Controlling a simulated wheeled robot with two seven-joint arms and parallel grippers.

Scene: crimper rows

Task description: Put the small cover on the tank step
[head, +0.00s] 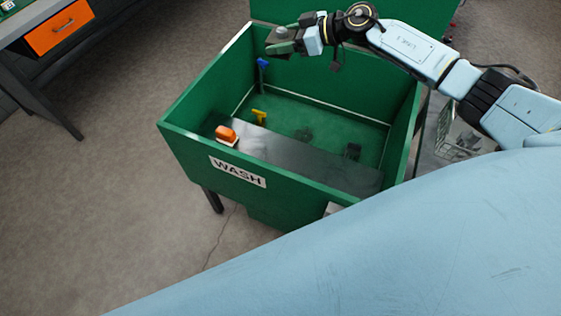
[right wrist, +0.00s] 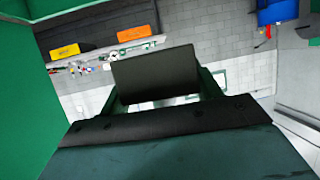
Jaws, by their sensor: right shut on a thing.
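The green tank (head: 190,155) with a WASH label stands open in the head view. Its grey metal step (head: 300,162) runs along the inside of the near wall. In the head view the held piece is small and hard to make out. My left gripper is not in view.
An orange brush-like block (head: 226,134) sits at the step's left end. A yellow tool (head: 259,116) and a blue one (head: 262,64) are at the left wall. The middle of the step is bare.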

